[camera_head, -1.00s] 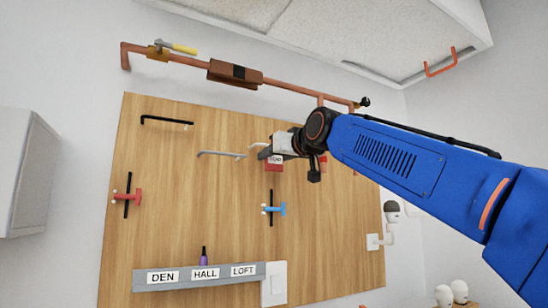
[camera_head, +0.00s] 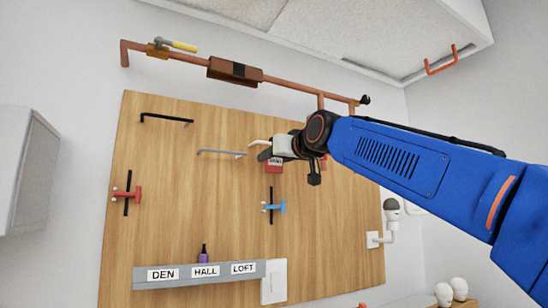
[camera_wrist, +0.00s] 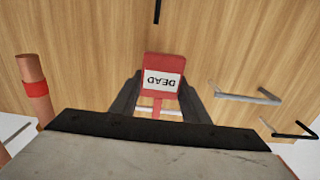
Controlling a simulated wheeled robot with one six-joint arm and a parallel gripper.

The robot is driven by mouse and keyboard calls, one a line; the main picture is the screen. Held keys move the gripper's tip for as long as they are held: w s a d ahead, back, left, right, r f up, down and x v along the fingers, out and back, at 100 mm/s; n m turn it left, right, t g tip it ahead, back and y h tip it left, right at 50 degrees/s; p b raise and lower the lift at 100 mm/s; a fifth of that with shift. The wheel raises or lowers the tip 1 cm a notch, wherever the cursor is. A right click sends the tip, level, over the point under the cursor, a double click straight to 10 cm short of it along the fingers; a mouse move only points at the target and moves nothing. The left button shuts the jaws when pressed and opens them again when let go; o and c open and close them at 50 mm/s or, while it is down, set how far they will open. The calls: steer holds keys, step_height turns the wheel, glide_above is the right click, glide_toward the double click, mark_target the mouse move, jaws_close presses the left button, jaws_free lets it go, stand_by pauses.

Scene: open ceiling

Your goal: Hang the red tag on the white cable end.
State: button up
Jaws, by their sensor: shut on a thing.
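The red tag (camera_head: 274,167), with a white "DEAD" label, hangs at my gripper (camera_head: 268,154) in front of the wooden board. In the wrist view the tag (camera_wrist: 163,66) shows upside down between the two fingers of my gripper (camera_wrist: 158,100), which is shut on its narrow end. The white cable end (camera_head: 258,142) sticks out just above and left of the gripper in the head view. In the wrist view a white cable piece (camera_wrist: 172,112) crosses right by the tag's narrow end. I cannot tell whether the tag's loop is around it.
A grey cable (camera_head: 218,152) and a black cable (camera_head: 166,119) stick out of the board (camera_head: 170,220) to the left. A blue-handled valve (camera_head: 275,207) sits below the tag, a red-handled one (camera_head: 128,195) at the left. A copper pipe (camera_head: 290,87) runs above.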

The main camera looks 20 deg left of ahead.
steer(key=shift+f, duration=0.15)
steer(key=o, duration=1.2)
steer(key=shift+d, duration=0.1)
steer(key=v, duration=1.7)
steer(key=shift+s, duration=0.2)
steer(key=shift+f, duration=0.1)
